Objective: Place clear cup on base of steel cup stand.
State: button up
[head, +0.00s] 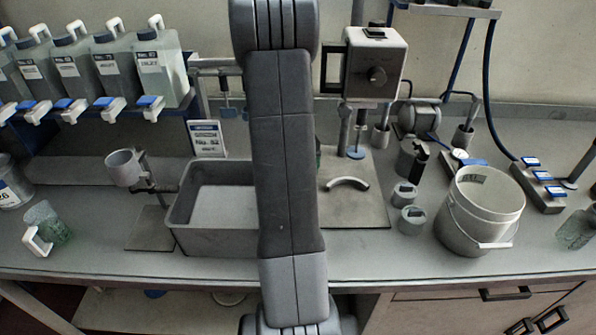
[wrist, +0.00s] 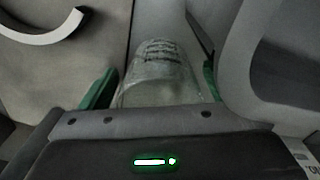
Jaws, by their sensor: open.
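A clear cup (wrist: 162,74) with dark printed marks stands between the two green fingertips of my gripper (wrist: 155,88) in the wrist view. My gripper is open, with one finger on each side of the cup; I cannot tell whether either touches it. In the head view my arm hides this cup and most of the gripper. The steel cup stand is at the left of the bench: a flat base plate (head: 150,232), a post and a round grey holder (head: 124,167) above. The visible part of the base plate is bare.
A grey tub (head: 213,243) is between the stand and my arm. A plate (head: 366,212) with a curved handle (head: 347,184) lies right of my arm. A bucket (head: 466,226) stands farther right. Another clear cup with a white handle (head: 48,228) is left of the stand.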

jog(key=shift+f, duration=0.45)
jog(key=c, duration=1.1)
jog(key=shift+c, duration=0.2)
